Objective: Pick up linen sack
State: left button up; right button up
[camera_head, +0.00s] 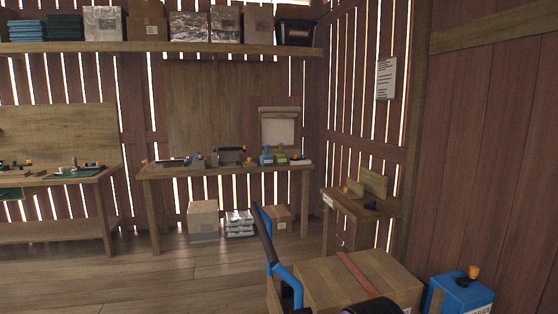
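I cannot pick out a linen sack for certain in the head view. A pale, cloth-like panel (279,127) with a roll along its top hangs behind the middle workbench; I cannot tell what it is. Neither of my grippers can be made out. A dark rounded shape at the bottom edge, in front of the large carton, is cut off, and I cannot tell what it is.
A large cardboard carton (345,278) with a red strap and a blue-black handle (266,238) stand close in front. A blue container (459,292) is right of them. Workbenches (225,170) line the back wall; wooden floor (150,278) is clear at left.

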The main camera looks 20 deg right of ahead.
aim_at(266, 159)
jog(key=u, duration=0.45)
jog(key=k, duration=0.55)
jog(key=u, duration=0.25)
jog(key=i, duration=2.3)
jog(key=z, duration=1.05)
jog(key=i, duration=2.6)
jog(key=z, duration=0.65)
